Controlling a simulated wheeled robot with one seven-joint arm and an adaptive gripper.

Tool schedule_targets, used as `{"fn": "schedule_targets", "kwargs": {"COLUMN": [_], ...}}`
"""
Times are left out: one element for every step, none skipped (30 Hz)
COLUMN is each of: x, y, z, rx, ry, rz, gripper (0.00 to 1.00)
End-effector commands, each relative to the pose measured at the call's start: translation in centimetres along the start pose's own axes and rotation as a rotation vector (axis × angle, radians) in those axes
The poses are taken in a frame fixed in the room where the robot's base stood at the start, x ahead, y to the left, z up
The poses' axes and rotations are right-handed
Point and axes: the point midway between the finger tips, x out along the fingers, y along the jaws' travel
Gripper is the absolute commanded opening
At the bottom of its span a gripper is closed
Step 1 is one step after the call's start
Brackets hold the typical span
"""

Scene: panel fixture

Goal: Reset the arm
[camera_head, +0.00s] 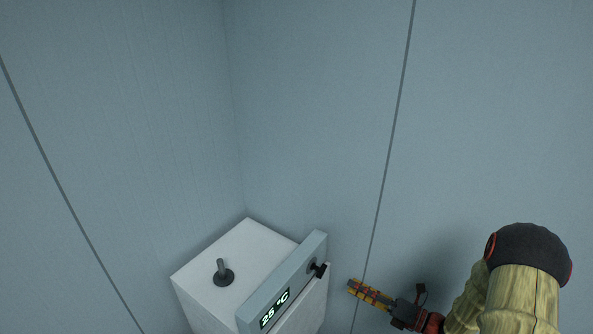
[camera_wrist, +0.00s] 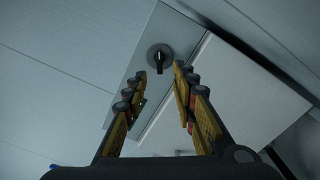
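My gripper (camera_head: 369,292) is at the lower right of the head view, just right of the panel fixture, and a gap shows between it and the fixture. In the wrist view my gripper (camera_wrist: 160,92) has its two fingers apart with nothing between them. A black knob (camera_head: 319,269) sits on the fixture's grey front panel (camera_head: 290,280). In the wrist view the black knob (camera_wrist: 159,58) lies beyond the fingertips, apart from them. My arm reaches in from the lower right corner of the head view.
The white box (camera_head: 216,258) stands in a corner between pale walls. A toggle lever (camera_head: 222,273) stands upright on its top. A display (camera_head: 275,309) on the front panel reads 25 °C. The wall area (camera_head: 310,120) above the box is clear.

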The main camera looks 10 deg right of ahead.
Motion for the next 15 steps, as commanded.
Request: {"fn": "schedule_targets", "kwargs": {"x": [0.0,0.0,0.0,0.0,0.0,-0.1,-0.2,-0.4,-0.7,-1.1,-1.5,-2.0,-2.5,-2.9,-3.5], "y": [0.0,-0.1,-0.3,-0.4,-0.6,-0.8,-0.9,-0.8,-0.6,-0.3,0.1,0.7,1.2,1.6,2.1], "z": [0.0,0.0,-0.1,-0.3,-0.9,-2.1,-3.5,-4.9,-6.8,-8.1,-9.0,-10.2,-11.1,-12.1,-13.3], "rx": [-0.015,-0.031,-0.06,-0.089,-0.122,-0.172,-0.209,-0.25,-0.311,-0.361,-0.418,-0.496,-0.561,-0.625,-0.719], "ry": [0.0,0.001,0.004,0.014,0.035,0.075,0.116,0.16,0.226,0.278,0.328,0.397,0.451,0.506,0.583], "rz": [0.0,-0.002,-0.01,-0.016,-0.021,-0.025,-0.025,-0.021,-0.011,0.001,0.013,0.034,0.054,0.076,0.111], "gripper": [0.27,0.27,0.27,0.27,0.27,0.27,0.27,0.27,0.27,0.27,0.27,0.27,0.27,0.27,0.27]}}
